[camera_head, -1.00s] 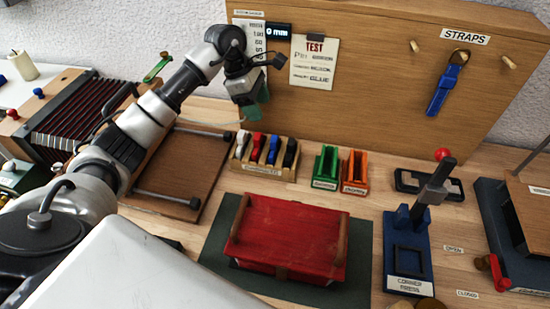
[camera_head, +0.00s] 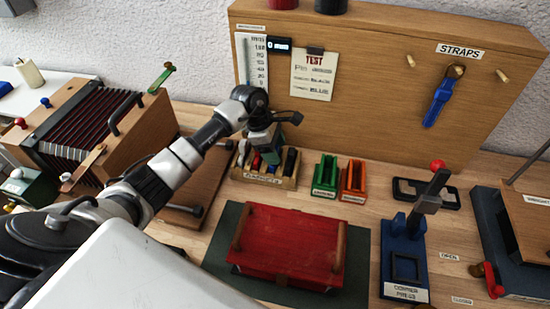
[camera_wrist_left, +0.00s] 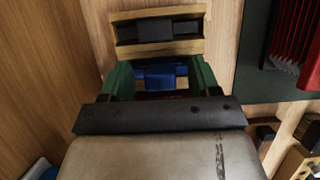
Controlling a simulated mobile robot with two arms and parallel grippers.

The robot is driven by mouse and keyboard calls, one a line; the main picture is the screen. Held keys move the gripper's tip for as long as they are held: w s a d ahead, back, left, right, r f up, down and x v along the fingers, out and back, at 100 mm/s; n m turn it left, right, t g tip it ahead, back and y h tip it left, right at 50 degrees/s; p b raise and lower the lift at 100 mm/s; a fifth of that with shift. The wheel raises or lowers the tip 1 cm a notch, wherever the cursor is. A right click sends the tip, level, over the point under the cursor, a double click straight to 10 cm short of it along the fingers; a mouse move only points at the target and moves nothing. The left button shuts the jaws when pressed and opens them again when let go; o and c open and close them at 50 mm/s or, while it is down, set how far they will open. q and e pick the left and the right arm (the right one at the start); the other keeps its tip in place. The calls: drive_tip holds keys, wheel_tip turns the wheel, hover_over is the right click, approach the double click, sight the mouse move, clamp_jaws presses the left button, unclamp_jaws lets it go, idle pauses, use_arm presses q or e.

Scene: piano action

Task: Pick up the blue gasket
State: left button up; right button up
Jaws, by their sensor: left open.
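The blue gasket (camera_wrist_left: 163,77) sits in the wooden gasket rack (camera_head: 237,173), between a red and a black gasket (camera_head: 291,160). My left gripper (camera_head: 271,152) is above the rack and partly hides the gaskets in the head view. In the left wrist view, its two green fingers (camera_wrist_left: 160,80) are apart, one on each side of the blue gasket. Whether they touch it, I cannot tell. The black gasket (camera_wrist_left: 155,31) lies farther up in that view. My right gripper is not in view.
Green (camera_head: 325,176) and orange (camera_head: 353,180) holders stand right of the rack. A red box-like piece (camera_head: 290,243) lies on a dark mat in front. The tall wooden board (camera_head: 390,95) rises behind. A blue corner press (camera_head: 404,262) stands at the right.

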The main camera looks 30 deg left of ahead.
use_arm(q)
clamp_jaws()
idle(0.3)
